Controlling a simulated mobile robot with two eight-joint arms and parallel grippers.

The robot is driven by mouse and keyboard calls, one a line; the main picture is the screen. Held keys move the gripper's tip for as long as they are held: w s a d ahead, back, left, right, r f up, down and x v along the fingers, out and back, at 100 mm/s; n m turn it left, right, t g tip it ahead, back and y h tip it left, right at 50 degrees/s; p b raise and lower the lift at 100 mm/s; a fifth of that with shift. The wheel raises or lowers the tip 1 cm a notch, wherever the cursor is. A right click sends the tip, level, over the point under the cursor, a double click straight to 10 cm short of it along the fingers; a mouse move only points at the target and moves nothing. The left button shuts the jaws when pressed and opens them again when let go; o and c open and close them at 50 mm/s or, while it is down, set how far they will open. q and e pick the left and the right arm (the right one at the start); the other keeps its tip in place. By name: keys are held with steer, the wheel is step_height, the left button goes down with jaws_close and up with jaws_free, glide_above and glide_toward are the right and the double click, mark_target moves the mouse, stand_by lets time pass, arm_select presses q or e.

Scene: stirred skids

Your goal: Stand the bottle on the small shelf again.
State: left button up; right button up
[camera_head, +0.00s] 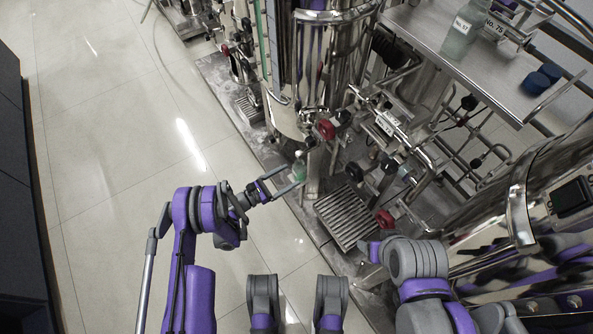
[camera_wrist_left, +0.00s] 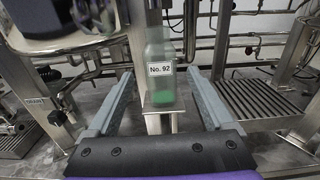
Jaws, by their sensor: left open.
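The bottle (camera_wrist_left: 161,84) is clear with green liquid low in it and a white label reading No. 92. In the left wrist view it looks upright, with its base at the small metal shelf (camera_wrist_left: 150,125); whether it rests there I cannot tell. My left gripper (camera_wrist_left: 162,76) is open, with one finger on each side of the bottle and visible gaps. In the head view the left gripper (camera_head: 282,179) reaches toward the bottle (camera_head: 300,168) from the left.
Steel pipes and red-handled valves (camera_head: 326,129) crowd the skid behind the bottle. A slotted drain grate (camera_head: 344,215) lies to its right. Another bottle (camera_head: 461,36), labelled No. 57, stands on a steel table (camera_head: 420,28) at upper right. The tiled floor at left is clear.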

arm_select(q)
steer(key=p+v, duration=0.1)
steer(key=v, duration=0.6)
step_height(320, 180, up, 10)
steer(key=w+d+m+g+y, duration=0.2)
steer(key=m+g+y, duration=0.1)
steer(key=m, duration=0.3)
steer(key=s+r+m+g+y, duration=0.2)
steer(key=s+r+m+y, duration=0.3)
steer(key=r, duration=0.4)
steer(key=s+a+r+m+y, duration=0.2)
steer(key=s+a+m, duration=0.1)
steer(key=s, duration=0.5)
steer(key=s+a+r+m+y, duration=0.2)
steer(key=s+a+r+m, duration=0.1)
steer(key=s+m, duration=0.3)
steer(key=s+a+r+m+y, duration=0.2)
steer(key=s+a+m+y, duration=0.1)
steer(key=s, duration=0.6)
steer(key=shift+s+a+r+m+g, duration=0.3)
steer(key=shift+s+r+m, duration=0.1)
steer(key=shift+m, duration=0.5)
